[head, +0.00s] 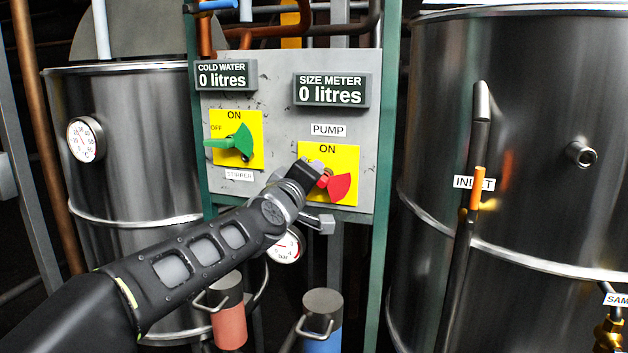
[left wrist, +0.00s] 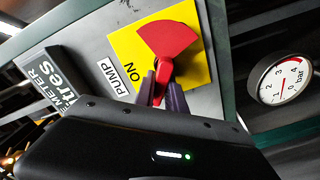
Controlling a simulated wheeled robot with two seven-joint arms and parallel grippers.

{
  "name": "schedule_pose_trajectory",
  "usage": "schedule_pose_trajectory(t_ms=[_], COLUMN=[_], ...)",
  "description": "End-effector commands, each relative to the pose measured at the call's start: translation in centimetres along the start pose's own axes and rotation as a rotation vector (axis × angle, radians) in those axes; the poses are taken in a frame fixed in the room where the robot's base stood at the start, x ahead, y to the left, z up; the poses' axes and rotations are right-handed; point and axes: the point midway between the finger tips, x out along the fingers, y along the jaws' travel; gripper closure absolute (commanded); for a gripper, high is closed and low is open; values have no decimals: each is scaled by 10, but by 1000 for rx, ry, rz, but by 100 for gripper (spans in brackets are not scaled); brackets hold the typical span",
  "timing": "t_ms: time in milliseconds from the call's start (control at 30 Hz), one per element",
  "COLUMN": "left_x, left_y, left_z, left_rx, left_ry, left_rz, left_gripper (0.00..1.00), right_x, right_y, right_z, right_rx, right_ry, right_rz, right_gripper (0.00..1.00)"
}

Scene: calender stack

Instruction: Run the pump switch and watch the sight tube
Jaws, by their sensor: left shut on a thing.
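The pump switch (head: 340,187) is red on a yellow plate marked ON, below the PUMP label (head: 328,130). My left gripper (head: 317,178) covers the left part of that plate. In the left wrist view, my left gripper's fingers (left wrist: 162,92) are closed around the red handle of the switch, with its red fan-shaped part (left wrist: 165,38) beyond. In the head view the fan part points right and slightly down. The size meter (head: 331,92) reads 0 litres. I cannot tell which part is the sight tube. My right gripper is not in view.
The cold water display (head: 224,76) reads 0 litres. Steel tanks flank the panel; the right one (head: 540,110) has a pipe by an INLET label. A pressure gauge (left wrist: 281,82) sits below the panel.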

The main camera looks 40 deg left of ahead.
Motion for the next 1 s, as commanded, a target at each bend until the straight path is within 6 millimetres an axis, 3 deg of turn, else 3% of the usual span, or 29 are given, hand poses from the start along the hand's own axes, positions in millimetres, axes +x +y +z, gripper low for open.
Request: schedule_pose_trajectory(t_ms=[500, 1000], left_x=[0, 0], left_y=[-12, -15], left_z=[4, 5], left_rx=[-453, -607], left_ry=[-1, 0], left_rz=[-1, -2], left_gripper=[100, 100], right_x=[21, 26], right_y=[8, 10], right_z=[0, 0], right_rx=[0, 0], right_ry=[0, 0], right_rz=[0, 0], right_gripper=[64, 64])
